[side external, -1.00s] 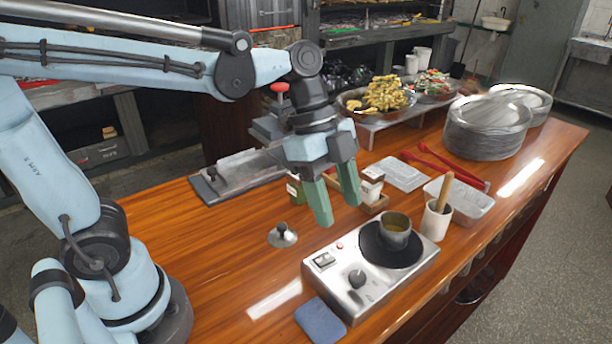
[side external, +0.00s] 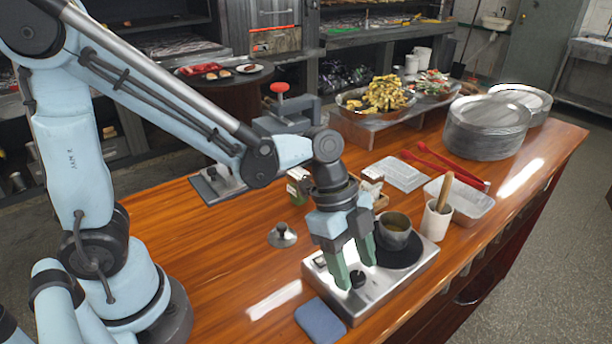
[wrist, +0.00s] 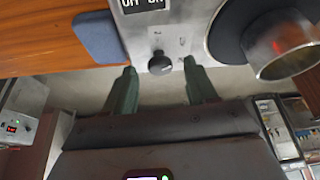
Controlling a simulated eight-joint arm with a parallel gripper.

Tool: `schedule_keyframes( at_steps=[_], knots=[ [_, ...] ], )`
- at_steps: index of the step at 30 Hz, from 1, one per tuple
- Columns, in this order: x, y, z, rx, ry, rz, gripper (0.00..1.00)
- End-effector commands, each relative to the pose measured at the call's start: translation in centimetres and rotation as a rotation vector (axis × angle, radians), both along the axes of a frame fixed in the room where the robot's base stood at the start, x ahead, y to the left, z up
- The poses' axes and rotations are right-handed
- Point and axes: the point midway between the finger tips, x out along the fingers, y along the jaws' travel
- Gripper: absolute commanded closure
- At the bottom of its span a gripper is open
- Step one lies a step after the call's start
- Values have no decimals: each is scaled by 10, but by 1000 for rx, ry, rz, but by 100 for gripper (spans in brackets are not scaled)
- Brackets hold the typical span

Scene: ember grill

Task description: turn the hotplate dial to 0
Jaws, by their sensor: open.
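The steel hotplate (side external: 395,290) stands on the wooden counter with a black round plate and a small metal pot (side external: 394,231) on it. Its black dial (side external: 357,279) is at the front left of the top. My gripper (side external: 357,280) is open, pointing down over the dial, with the green fingers on either side of it. In the wrist view the dial (wrist: 160,63) shows between the two fingertips (wrist: 161,80), with a clear gap on each side. I cannot tell whether a finger touches it. The dial's setting is not readable. An OFF/ON switch (wrist: 144,4) sits beside it.
A blue cloth (side external: 320,321) lies against the hotplate's front left. A small lid (side external: 282,236) lies to the left. A white cup with a wooden handle (side external: 436,219) stands right of the pot. Plates (side external: 487,130) are stacked behind. The counter left of the lid is clear.

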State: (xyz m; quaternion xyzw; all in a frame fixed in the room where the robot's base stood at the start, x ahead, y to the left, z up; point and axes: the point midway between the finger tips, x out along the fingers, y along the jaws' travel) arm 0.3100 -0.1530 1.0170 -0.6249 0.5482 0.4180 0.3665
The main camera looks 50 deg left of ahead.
Motion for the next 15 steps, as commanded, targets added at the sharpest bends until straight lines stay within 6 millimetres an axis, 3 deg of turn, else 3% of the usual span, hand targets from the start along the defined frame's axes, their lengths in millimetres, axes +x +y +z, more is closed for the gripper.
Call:
schedule_keyframes(
  at_steps=[12, 15],
  knots=[
    [0, -2, -6, 0, -1, 0, 43],
    [0, -2, -6, 0, -1, 0, 55]
  ],
)
